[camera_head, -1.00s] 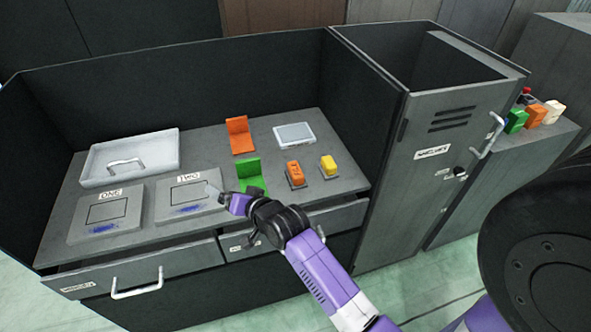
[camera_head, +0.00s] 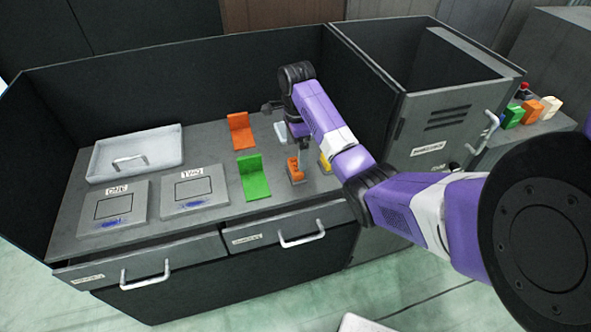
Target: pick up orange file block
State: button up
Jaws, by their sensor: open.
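A small orange block (camera_head: 293,167) stands in a dark holder at the right of the desk top. My gripper (camera_head: 302,149) is open and points down just above and beside this block, overlapping its right side in the picture. I cannot tell whether they touch. A larger L-shaped orange piece (camera_head: 240,132) stands behind a matching green L-shaped piece (camera_head: 253,176), left of my gripper. A third orange block (camera_head: 532,111) sits far right on the side cabinet. Which one is the file block is not marked.
A yellow block (camera_head: 325,163) is partly hidden behind my arm, close by the small orange block. A grey tray (camera_head: 137,157) and two labelled pads fill the left. High dark walls close the back.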

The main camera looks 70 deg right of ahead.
jog(key=shift+s+f, duration=0.15)
jog(key=shift+f, duration=0.25)
jog(key=shift+w+f+p, duration=0.15)
jog(key=shift+f+p, duration=0.15)
jog(key=shift+f, duration=1.4)
jog(key=shift+w+f+p, duration=0.1)
jog(key=shift+f+p, duration=0.15)
jog(key=shift+f, duration=1.45)
jog(key=c, duration=1.6)
jog(key=shift+r, duration=0.1)
notch_tip(320, 180, up, 12)
jog(key=f, duration=0.1)
notch_tip(320, 180, up, 9)
jog(key=p, duration=0.5)
send_over(295, 165)
